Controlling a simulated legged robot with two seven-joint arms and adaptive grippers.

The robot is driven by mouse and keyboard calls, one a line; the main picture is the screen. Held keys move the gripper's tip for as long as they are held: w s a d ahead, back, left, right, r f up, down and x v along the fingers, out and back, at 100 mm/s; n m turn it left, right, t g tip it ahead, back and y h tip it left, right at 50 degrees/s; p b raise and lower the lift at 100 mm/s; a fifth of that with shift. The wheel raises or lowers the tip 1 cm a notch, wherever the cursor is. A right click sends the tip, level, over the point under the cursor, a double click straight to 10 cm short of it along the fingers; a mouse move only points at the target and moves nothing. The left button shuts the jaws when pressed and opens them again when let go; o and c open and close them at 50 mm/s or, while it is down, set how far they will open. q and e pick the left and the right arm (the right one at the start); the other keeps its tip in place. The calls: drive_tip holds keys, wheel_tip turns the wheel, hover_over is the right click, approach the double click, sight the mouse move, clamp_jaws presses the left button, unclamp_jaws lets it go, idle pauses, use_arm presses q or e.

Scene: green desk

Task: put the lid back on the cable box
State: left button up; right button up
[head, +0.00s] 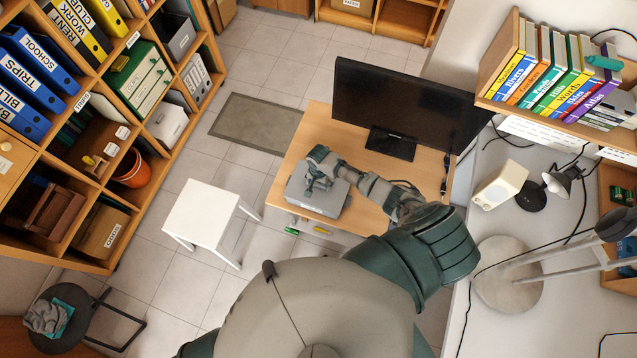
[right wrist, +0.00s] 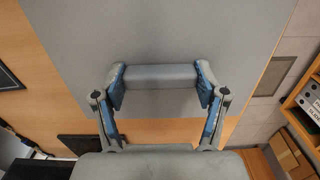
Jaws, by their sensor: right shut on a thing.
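The grey lid (head: 334,199) is a flat square plate over the wooden desk, in front of the monitor. In the right wrist view the lid (right wrist: 190,35) fills much of the upper middle, with a grey bar handle (right wrist: 160,77) near its lower edge. My right gripper (head: 318,185) is above the lid. In the wrist view its two fingers (right wrist: 160,86) are closed on the ends of the handle. I cannot make out the cable box apart from the lid, nor whether the lid rests on it or is held above it. My left gripper is out of view.
The wooden desk (head: 284,192) carries a black monitor (head: 410,105) at the back, with cables to the right. A white stool (head: 205,210) stands left of the desk. Bookshelves (head: 105,262) line the left side. A white speaker (head: 500,185) and a lamp are on the right.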

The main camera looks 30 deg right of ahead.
drive_tip(key=o, duration=1.2)
drive_tip(key=shift+r, duration=0.1)
